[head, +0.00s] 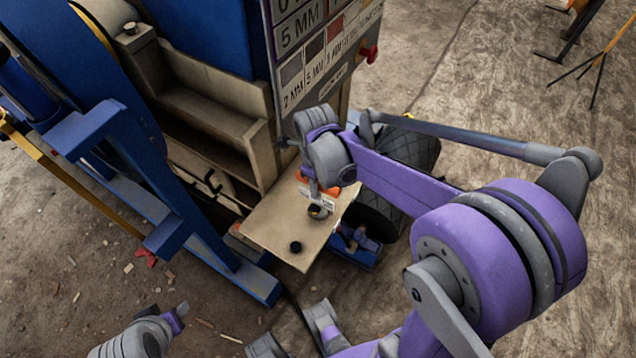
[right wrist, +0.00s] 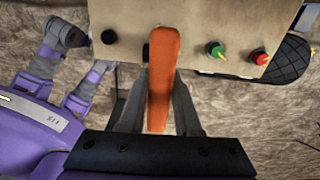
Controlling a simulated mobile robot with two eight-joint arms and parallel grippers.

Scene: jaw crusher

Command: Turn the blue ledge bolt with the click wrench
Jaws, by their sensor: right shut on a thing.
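My right gripper (head: 318,190) is over the beige ledge (head: 272,232). It is shut on the click wrench (right wrist: 162,75), whose orange handle stands out between the two fingers in the right wrist view. The wrench's lower end is close above the ledge; I cannot tell whether it touches a bolt. A dark bolt (right wrist: 146,52) is partly hidden beside the handle. No bolt on the ledge shows clearly as blue. My left gripper (head: 178,314) is low at the left, off the ledge; its jaws are not clear.
The ledge also carries a black knob (head: 296,247), a green knob (right wrist: 215,49) and a red knob (right wrist: 259,57). A sign board (head: 325,50) rises behind the gripper. The crusher's blue frame (head: 185,225) stands left. Open dirt ground lies in front.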

